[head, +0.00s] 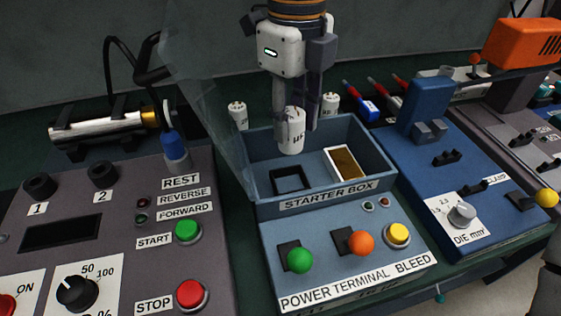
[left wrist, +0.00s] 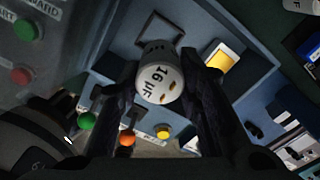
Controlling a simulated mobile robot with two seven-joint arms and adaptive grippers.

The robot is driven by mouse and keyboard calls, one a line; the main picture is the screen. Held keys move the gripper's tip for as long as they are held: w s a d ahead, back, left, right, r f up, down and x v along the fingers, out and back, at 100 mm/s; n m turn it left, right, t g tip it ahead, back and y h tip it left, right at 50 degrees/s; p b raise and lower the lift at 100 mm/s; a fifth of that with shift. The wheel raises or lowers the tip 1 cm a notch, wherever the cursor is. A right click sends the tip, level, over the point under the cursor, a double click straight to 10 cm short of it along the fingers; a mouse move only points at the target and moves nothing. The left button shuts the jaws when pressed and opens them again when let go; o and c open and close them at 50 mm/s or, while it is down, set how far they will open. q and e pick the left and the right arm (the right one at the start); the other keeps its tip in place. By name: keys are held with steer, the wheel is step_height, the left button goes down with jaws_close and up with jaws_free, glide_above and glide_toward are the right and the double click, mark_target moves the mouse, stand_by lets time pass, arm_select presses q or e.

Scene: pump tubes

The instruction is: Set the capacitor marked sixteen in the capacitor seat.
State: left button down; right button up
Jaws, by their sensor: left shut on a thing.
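My left gripper (head: 297,122) points down over the starter box (head: 262,199) and is shut on a white cylindrical capacitor (head: 292,134). In the left wrist view the held capacitor (left wrist: 159,78) reads "16 µF" and sits between both fingers. It hangs above the box floor, apart from it. A dark square-framed seat (head: 289,169) lies in the box's left part, below and close to the capacitor; its frame also shows in the left wrist view (left wrist: 146,27). I cannot tell for sure that it is the capacitor seat. My right gripper is out of view.
A white-framed tray (head: 333,157) with a yellow-brown inside is in the box's right part. Two other white capacitors stand behind the box, left (head: 238,116) and right (head: 330,105). A clear panel (head: 205,90) rises at the box's left. Box walls surround the seat.

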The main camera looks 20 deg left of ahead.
arm_select(q)
step_height(320, 180, down, 10)
steer(key=shift+s+d, duration=0.1)
steer(key=c, duration=1.2)
jaws_free()
steer(key=shift+o, duration=0.2)
step_height(320, 180, up, 12)
steer(key=shift+r, duration=0.1)
